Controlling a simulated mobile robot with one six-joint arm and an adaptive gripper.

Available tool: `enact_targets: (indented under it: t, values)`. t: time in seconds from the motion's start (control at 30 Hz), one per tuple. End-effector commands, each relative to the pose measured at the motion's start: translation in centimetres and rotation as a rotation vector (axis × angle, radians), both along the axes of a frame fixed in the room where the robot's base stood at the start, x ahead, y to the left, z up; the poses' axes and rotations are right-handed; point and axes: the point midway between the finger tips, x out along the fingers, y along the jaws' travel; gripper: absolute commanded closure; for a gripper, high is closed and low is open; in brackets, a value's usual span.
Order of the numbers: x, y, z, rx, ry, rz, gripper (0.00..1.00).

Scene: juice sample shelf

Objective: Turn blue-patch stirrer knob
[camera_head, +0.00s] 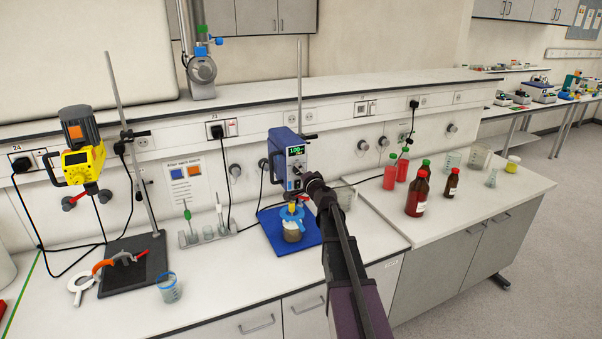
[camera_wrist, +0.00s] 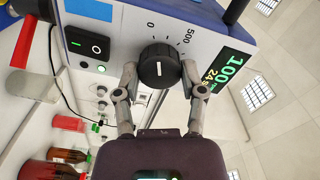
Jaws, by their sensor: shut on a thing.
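The blue stirrer (camera_head: 279,148) stands on the bench, its front facing right, with a small lit green display. In the wrist view its front shows a blue patch (camera_wrist: 91,9), a black knob (camera_wrist: 158,62) with a white mark, a scale from 0 to 500, and a green display (camera_wrist: 229,76) that shows 100. My gripper (camera_wrist: 160,76) is shut on the knob, one finger on each side. In the head view my gripper (camera_head: 311,183) is at the stirrer's front and its fingers and the knob are mostly hidden.
A black switch (camera_wrist: 89,44) is beside the knob. A vessel (camera_head: 292,231) stands under the stirrer on a blue base (camera_head: 272,238). A yellow stirrer (camera_head: 84,162) is at the left. Red bottles (camera_head: 417,192) stand on the right bench.

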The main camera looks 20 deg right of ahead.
Motion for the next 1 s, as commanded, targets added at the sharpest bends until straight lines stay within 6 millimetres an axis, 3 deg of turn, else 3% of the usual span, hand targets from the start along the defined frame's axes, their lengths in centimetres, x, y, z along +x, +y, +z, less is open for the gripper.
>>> enact_targets:
  t: [0.33,0.83,0.87,0.97,1.0]
  values:
    - [0.10,-0.01,0.05,-0.170,-0.007,-0.001,0.95]
    - [0.08,-0.01,0.04,-0.199,-0.007,0.000,0.95]
    - [0.08,-0.01,0.04,-0.199,-0.007,0.000,0.44]
    - [0.07,-0.01,0.04,-0.198,-0.008,0.000,0.14]
    - [0.06,0.00,0.03,-0.198,-0.008,0.000,0.12]
